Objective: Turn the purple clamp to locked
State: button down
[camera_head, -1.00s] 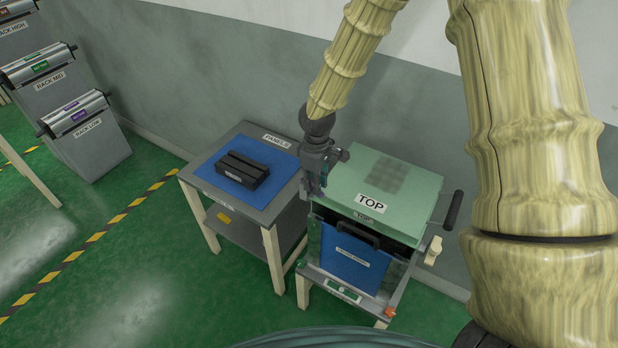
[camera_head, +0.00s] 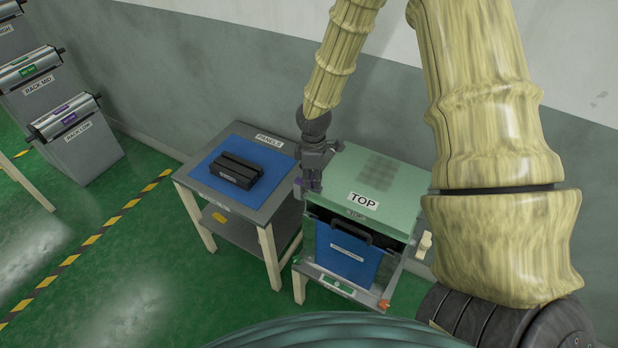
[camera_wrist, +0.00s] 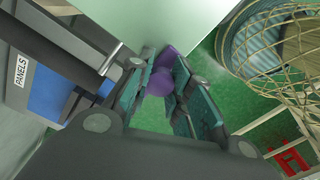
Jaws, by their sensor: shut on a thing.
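The purple clamp (camera_wrist: 160,78) sits between my gripper's teal-padded fingers in the wrist view, and the fingers are shut on it. In the head view only a small purple bit (camera_head: 298,184) shows beside my gripper (camera_head: 311,188). My gripper is at the left side of the green machine (camera_head: 384,172) labelled TOP, near its upper front corner. The fingers hide most of the clamp, and I cannot read its lock position.
A table (camera_head: 259,217) labelled PANELS with black panels (camera_head: 237,170) on a blue mat stands close on the left. A blue front panel (camera_head: 343,252) with a black handle is in the machine. Racks (camera_head: 82,150) stand at the far left. Green floor lies in front.

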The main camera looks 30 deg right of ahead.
jog(key=c, duration=1.3)
grip_release()
jog(key=shift+d, duration=0.1)
jog(key=shift+r, duration=5.95)
jog(key=s+a+f+m+y, duration=0.1)
jog(key=s+a+f+m, duration=0.1)
jog(key=s+a+f, duration=0.35)
jog(key=s+a+f+m+b, duration=0.1)
jog(key=s+a+f+m, duration=0.1)
jog(key=f, duration=0.6)
jog(key=s+a+f+m+y, duration=0.1)
jog(key=s+a+f, duration=0.25)
jog(key=f, duration=0.35)
jog(key=s+a+f+m, duration=0.1)
jog(key=s+f+m, duration=0.1)
jog(key=s+f, duration=0.2)
jog(key=s+a+f+m+h+b, duration=0.1)
jog(key=s+f, duration=0.3)
jog(key=s, duration=0.5)
jog(key=s+f+m+h, duration=0.1)
jog(key=s+f+m, duration=0.1)
jog(key=s+f, duration=0.2)
jog(key=shift+s+a+f+m, duration=0.1)
jog(key=shift+s+a+m, duration=0.1)
jog(key=shift+s, duration=0.45)
jog(key=shift+s+a+f+m, duration=0.1)
jog(key=shift+s+a+m, duration=0.1)
jog(key=shift+s, duration=0.45)
